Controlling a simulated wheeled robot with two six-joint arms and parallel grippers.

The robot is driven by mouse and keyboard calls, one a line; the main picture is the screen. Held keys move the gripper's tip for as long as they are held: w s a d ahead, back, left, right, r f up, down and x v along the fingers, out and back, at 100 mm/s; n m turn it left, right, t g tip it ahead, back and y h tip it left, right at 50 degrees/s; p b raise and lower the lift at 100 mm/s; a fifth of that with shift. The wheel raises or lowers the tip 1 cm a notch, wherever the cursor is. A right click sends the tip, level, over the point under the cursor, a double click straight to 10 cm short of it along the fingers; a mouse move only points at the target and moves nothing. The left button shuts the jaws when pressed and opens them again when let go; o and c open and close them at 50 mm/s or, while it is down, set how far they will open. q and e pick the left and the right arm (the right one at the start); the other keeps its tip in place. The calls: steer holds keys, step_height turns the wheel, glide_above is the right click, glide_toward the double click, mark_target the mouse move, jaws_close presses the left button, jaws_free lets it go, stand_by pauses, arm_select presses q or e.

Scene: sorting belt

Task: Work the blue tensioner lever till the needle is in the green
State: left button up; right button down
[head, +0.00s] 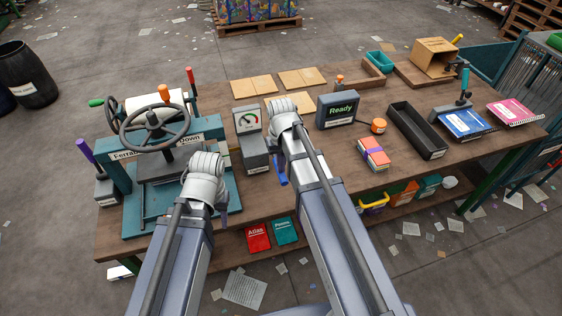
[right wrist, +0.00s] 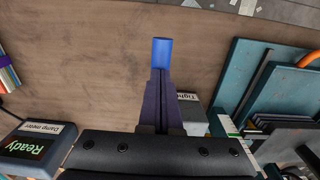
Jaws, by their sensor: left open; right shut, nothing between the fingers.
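The tensioner is a grey box (head: 254,153) on the bench, with a gauge (head: 246,120) behind it. The dial shows green and red marks, but the needle is too small to read surely. The blue lever (head: 282,178) sticks out at the box's right side; its end also shows in the right wrist view (right wrist: 163,52). My right gripper (right wrist: 157,75) is shut and empty, its fingertips right at the lever, covering part of it; contact cannot be told. My left gripper (head: 222,200) is open over the front of the press, its fingers mostly hidden by my wrist.
A press (head: 168,165) with a handwheel (head: 155,125) stands at the left. A "Ready" damp meter (head: 338,109) stands behind and right of my right wrist. A bundle of cards (head: 373,153) and a black tray (head: 417,130) lie further right. Bare bench lies in front of the lever.

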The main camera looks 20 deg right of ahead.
steer(key=shift+w+f+b, duration=0.1)
steer(key=shift+f+b, duration=1.2)
steer(key=shift+f, duration=0.05)
steer(key=shift+r, duration=0.1)
step_height(320, 180, up, 14)
steer(key=p, duration=1.4)
stand_by(0.5)
step_height(320, 180, down, 5)
steer(key=b, duration=0.4)
steer(key=shift+b, duration=0.4)
steer(key=shift+f+b, duration=0.6)
steer(key=shift+f, duration=0.05)
stand_by(2.3)
